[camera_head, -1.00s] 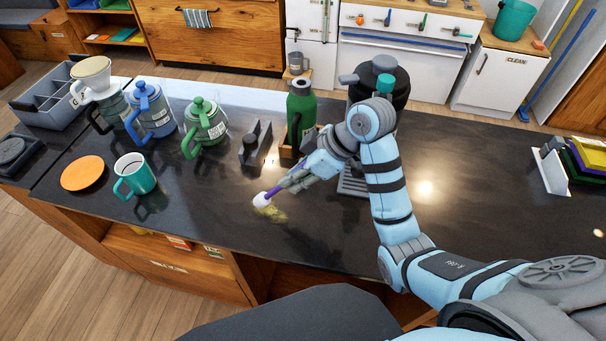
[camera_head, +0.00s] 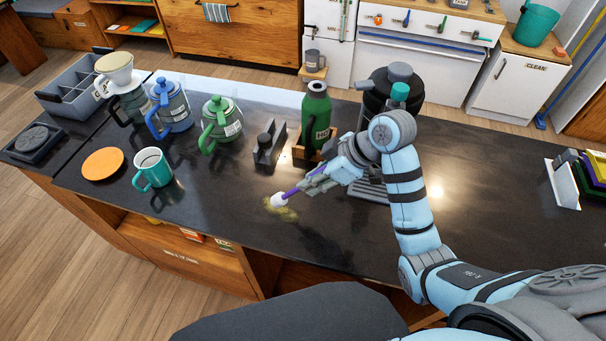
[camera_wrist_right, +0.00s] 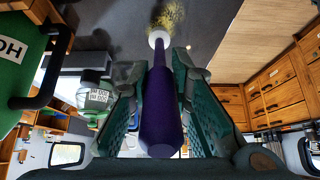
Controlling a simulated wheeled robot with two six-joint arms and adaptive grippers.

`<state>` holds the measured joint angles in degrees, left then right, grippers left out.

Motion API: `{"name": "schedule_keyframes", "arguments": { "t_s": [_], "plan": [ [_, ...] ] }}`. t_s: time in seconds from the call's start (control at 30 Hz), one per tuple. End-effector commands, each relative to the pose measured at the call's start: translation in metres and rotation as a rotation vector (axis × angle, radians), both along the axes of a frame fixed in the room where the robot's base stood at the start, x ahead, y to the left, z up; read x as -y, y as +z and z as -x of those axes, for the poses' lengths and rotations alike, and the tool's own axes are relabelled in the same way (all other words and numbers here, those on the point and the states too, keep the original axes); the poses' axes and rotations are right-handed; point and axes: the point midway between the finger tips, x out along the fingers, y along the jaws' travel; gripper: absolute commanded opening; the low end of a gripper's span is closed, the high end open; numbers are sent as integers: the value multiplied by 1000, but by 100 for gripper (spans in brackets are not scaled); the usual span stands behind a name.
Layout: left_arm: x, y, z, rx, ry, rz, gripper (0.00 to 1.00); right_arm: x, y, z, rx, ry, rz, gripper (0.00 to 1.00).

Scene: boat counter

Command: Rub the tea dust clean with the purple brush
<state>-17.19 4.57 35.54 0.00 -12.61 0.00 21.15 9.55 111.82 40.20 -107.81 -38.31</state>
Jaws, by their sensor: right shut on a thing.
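The purple brush (camera_head: 288,193) has a white round head and is held in my right gripper (camera_head: 309,184), which is shut on its handle. In the right wrist view the brush handle (camera_wrist_right: 160,105) lies between the two fingers (camera_wrist_right: 160,110), with its white head pointing away. The tea dust (camera_head: 284,213) is a yellowish patch on the dark counter, right at the brush head; it also shows in the right wrist view (camera_wrist_right: 174,14). I cannot tell whether the head touches the counter. My left gripper is not in view.
On the dark counter (camera_head: 330,240) stand a green flask (camera_head: 316,112), a green pot (camera_head: 221,125), a blue pot (camera_head: 171,108), a teal mug (camera_head: 153,170) and an orange disc (camera_head: 103,163). A black machine (camera_head: 380,95) stands behind my right arm. The counter's front middle is clear.

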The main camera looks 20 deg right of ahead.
Motion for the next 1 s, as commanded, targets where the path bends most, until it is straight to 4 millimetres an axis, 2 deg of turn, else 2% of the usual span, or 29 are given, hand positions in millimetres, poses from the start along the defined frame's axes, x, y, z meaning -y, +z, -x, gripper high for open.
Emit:
{"name": "schedule_keyframes", "arguments": {
  "t_s": [0.17, 0.37, 0.63, 0.87, 1.0],
  "plan": [
    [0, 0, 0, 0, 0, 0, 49, 19, -1, 12, -1, -1, 4, 0],
    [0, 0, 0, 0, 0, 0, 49, 27, 0, 17, -1, 0, 1, 0],
    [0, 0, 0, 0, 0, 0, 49, 53, -1, 33, 0, 0, 3, 0],
    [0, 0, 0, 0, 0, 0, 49, 50, 0, 41, 0, 1, -1, 0],
    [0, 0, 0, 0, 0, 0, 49, 40, 0, 36, 1, 0, -5, 0]
  ]
}}
